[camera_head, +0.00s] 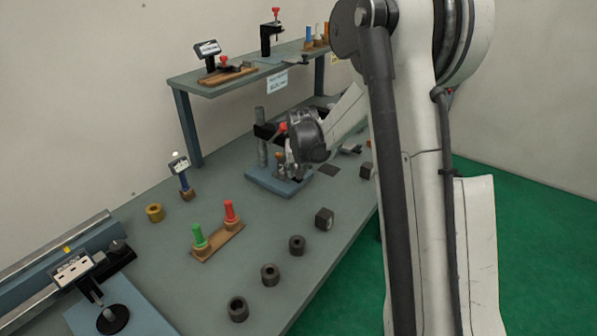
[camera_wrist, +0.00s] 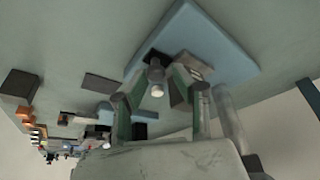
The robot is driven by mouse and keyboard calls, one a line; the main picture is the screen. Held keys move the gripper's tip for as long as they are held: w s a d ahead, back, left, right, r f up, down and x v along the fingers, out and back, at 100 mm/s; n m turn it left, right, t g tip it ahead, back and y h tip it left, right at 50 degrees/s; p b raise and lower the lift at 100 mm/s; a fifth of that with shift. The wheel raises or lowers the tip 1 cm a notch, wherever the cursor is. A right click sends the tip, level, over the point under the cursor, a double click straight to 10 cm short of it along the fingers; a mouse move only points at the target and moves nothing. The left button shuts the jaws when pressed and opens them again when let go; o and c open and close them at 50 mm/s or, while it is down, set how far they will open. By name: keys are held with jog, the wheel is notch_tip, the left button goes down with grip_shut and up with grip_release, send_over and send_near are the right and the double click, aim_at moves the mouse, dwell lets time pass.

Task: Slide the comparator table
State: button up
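The comparator stands on a blue base (camera_head: 262,178) in the middle of the bench, with a grey upright post (camera_head: 262,150) at its left. My gripper (camera_head: 288,160) reaches in over the base from the right and hides much of it. The base also shows in the wrist view (camera_wrist: 222,50), with a dark and brownish plate (camera_wrist: 196,64) on it; I cannot tell for sure that this is the sliding table. My two fingers, seen in the wrist view (camera_wrist: 160,88), stand apart on either side of a dark round part with a pale end (camera_wrist: 156,82). Contact cannot be made out.
A board with green and red plug gauges (camera_head: 217,243) lies in front of the comparator. A raised shelf (camera_head: 235,84) stands behind. A run-out gauge (camera_head: 73,270) is at front left.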

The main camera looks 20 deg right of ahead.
jog(key=shift+s, duration=0.1)
jog(key=v, duration=1.2)
dwell(0.4)
jog(key=s+a+r+n+t, duration=0.1)
jog(key=s+a+r, duration=0.3)
jog(key=s, duration=0.4)
jog(key=s+a+r, duration=0.3)
jog(key=s+r, duration=0.1)
jog(key=s, duration=0.4)
jog(key=s+a+f+n+t, duration=0.1)
jog(key=s+a, duration=0.1)
jog(key=s, duration=0.6)
jog(key=s+a+f+n+y, duration=0.1)
jog(key=s+a+f, duration=0.1)
jog(key=s, duration=0.7)
jog(key=shift+a+t+b, duration=0.4)
jog(key=shift+a+b, duration=0.05)
jog(key=shift+a, duration=0.2)
